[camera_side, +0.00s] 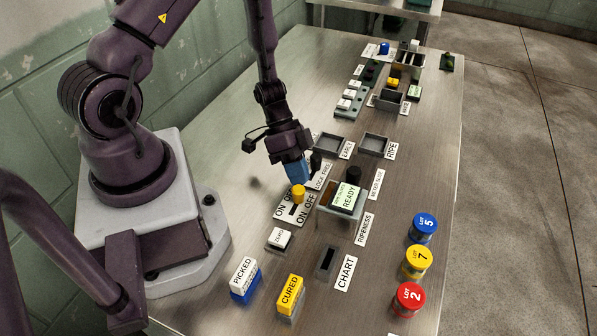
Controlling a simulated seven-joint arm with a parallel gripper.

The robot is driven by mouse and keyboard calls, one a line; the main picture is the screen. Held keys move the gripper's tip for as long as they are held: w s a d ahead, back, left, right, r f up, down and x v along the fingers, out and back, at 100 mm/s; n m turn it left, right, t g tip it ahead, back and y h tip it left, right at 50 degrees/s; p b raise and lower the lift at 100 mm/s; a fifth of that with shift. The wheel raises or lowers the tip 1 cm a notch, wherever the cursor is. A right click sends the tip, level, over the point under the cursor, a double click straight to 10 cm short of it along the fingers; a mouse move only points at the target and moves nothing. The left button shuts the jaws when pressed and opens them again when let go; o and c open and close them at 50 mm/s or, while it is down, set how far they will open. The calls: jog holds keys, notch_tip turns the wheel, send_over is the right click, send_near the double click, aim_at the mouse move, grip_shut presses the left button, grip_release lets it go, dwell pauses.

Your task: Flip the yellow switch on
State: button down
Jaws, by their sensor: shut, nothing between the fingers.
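The yellow switch (298,194) is a short yellow knob on a white plate (284,211) marked ON and OFF, near the middle of the table. A dark slot shows in the plate beside the knob. My gripper (297,179) points down just above and behind the yellow knob, with blue fingertips shut and empty. The tips appear very close to the knob; I cannot tell whether they touch it. Which label the knob stands at is hard to tell from this angle.
A small stand with a READY display (346,196) and a black knob stands right of the switch. A ZERO button (279,239), a PICKED block (244,280) and a CURED block (290,296) are nearer. Red, yellow and blue LOT cylinders (408,299) line the right edge. Trays (375,145) lie behind.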

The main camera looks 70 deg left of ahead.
aim_at(291, 199)
jog(key=shift+s+d, duration=1.3)
jog(key=shift+w+a, duration=0.25)
jog(key=shift+a, duration=0.1)
jog(key=a, duration=0.1)
jog(key=w+a, duration=0.1)
jog(key=a+r, duration=0.1)
jog(key=a, duration=0.1)
jog(key=shift+w, duration=0.35)
jog(key=v, duration=0.8)
jog(key=shift+r, duration=0.15)
